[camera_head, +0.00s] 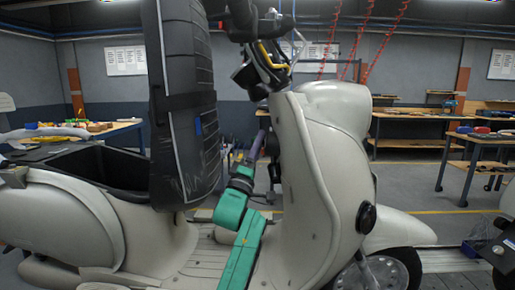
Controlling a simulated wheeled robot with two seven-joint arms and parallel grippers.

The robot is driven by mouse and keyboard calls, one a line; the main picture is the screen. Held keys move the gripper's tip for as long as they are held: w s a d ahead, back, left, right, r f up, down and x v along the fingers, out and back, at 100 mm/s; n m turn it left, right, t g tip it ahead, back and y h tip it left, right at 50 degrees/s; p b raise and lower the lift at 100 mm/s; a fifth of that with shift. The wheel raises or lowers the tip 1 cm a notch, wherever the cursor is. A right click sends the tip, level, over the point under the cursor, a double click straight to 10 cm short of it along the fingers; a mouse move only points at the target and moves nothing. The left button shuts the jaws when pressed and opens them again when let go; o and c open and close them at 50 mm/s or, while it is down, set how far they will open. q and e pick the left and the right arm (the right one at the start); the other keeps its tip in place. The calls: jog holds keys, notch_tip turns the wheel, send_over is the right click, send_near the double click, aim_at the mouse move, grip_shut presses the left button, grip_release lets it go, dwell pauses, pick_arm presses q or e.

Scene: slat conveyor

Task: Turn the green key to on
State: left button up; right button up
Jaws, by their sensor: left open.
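A cream scooter (330,165) stands side-on in front of me, its front to the right. My left arm is green and reaches up from the bottom, between the raised seat and the scooter's leg shield (292,160). My left gripper (271,146) is dark and small in the view, open, close to the inner side of the leg shield below the handlebar. I cannot tell whether it touches anything. I do not see the green key or its lock; the gripper and leg shield may hide them. My right gripper is not in view.
The black seat (185,105) stands upright just left of my left arm, over an open storage bin (100,168). The handlebar (262,50) with cables is above the gripper. Workbenches (425,115) stand far behind. Part of another vehicle (503,245) shows at the right edge.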

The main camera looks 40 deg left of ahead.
pick_arm(q)
jog(key=b+v, duration=0.4)
jog(key=v, duration=1)
jog(key=shift+s+f, duration=0.2)
jog(key=shift+s, duration=0.05)
jog(key=b+v, duration=0.3)
jog(key=v, duration=0.3)
jog(key=shift+w, duration=0.1)
